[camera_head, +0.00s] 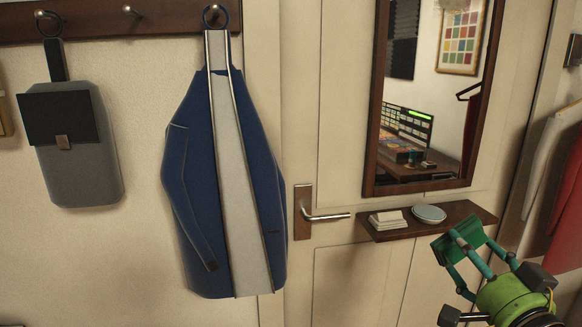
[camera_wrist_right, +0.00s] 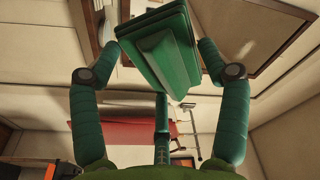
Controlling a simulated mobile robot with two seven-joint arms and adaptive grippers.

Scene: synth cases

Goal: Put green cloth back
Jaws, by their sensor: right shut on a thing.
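The green cloth (camera_head: 470,229) is folded into a flat, layered bundle. My right gripper (camera_head: 459,242) is shut on it at the lower right, and the cloth shows just in front of and below the right part of the small wooden shelf (camera_head: 462,213). Folded white cloths (camera_head: 388,220) lie in a small stack on the left of the shelf. My left gripper is not in view.
A pale dish (camera_head: 429,213) stands on the shelf, right of the white stack. A mirror (camera_head: 418,120) hangs above. A door handle (camera_head: 325,216) sticks out to the left. A blue coat (camera_head: 190,150) and a grey bag (camera_head: 80,165) hang further left.

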